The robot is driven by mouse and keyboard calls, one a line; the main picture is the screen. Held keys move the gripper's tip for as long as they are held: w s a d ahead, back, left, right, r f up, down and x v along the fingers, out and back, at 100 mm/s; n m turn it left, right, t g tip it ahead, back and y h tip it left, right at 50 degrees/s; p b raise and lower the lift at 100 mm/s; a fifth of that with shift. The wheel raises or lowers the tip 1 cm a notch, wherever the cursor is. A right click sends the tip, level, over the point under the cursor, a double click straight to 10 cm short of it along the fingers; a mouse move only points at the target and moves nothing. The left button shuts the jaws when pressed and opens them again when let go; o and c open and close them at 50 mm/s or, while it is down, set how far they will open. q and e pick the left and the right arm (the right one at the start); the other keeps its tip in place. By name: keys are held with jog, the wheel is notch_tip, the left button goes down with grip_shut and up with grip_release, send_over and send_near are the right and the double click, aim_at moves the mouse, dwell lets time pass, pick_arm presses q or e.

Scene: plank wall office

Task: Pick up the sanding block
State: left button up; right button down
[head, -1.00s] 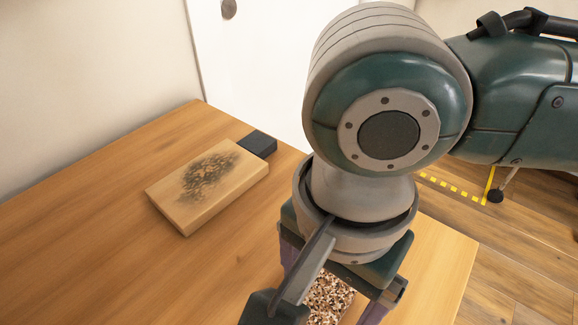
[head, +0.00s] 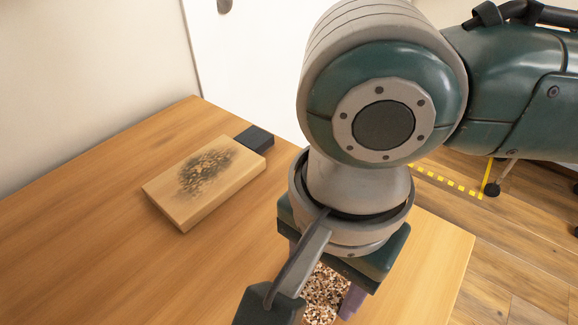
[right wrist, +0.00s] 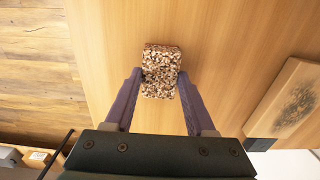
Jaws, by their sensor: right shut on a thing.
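The sanding block, a small block with a speckled brown, white and black face (right wrist: 160,62), lies between the two purple fingers of my right gripper (right wrist: 159,80) in the right wrist view. The fingers are shut on its two sides. In the head view the speckled block (head: 325,292) shows in part below my right wrist, and the arm hides the rest of it. I cannot tell whether it still touches the table. My left gripper is not in view.
The wooden table (head: 90,235) carries a flat wooden board (head: 205,182) with a dark scorched-looking patch, left of my right gripper. A dark block (head: 255,139) sits against its far end. Bare table lies left of the board. The table's right edge drops to a plank floor (head: 520,255).

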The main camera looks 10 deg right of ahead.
aim_at(323, 291)
jog(key=shift+r, duration=0.1)
pick_arm(q)
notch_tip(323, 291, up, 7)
jog(key=p, duration=0.7)
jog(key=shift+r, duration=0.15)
pick_arm(e)
notch_tip(323, 291, up, 20)
